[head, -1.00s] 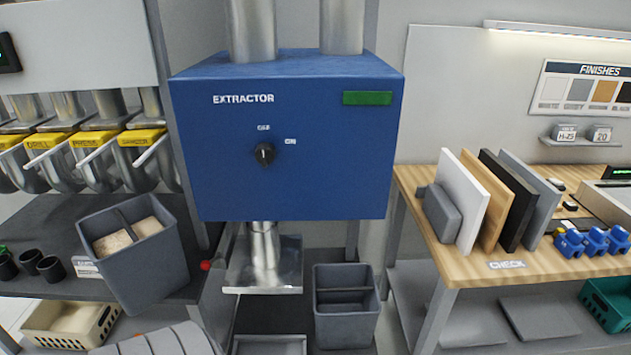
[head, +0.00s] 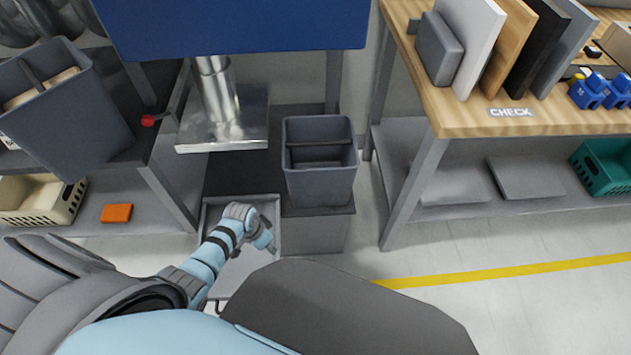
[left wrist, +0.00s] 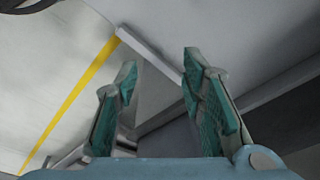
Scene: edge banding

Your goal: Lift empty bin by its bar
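A grey bin (head: 320,178) with a bar (head: 320,143) across its open top stands upright on a low stand below and right of the extractor in the head view. Its visible inside looks empty. My left arm reaches in low, left of the bin and apart from it; its fingers are not clear in the head view. In the left wrist view my left gripper (left wrist: 158,64) is open, with its two green-lined fingers apart and nothing between them. I cannot make out the bin in that view. My right gripper is not in view.
A second grey bin (head: 70,125) holding light pieces sits tilted at the left bench. The blue extractor (head: 230,25) and its metal duct (head: 215,90) hang close by. A wooden check table (head: 470,118) stands right. Floor (head: 480,300) is clear beside a yellow line.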

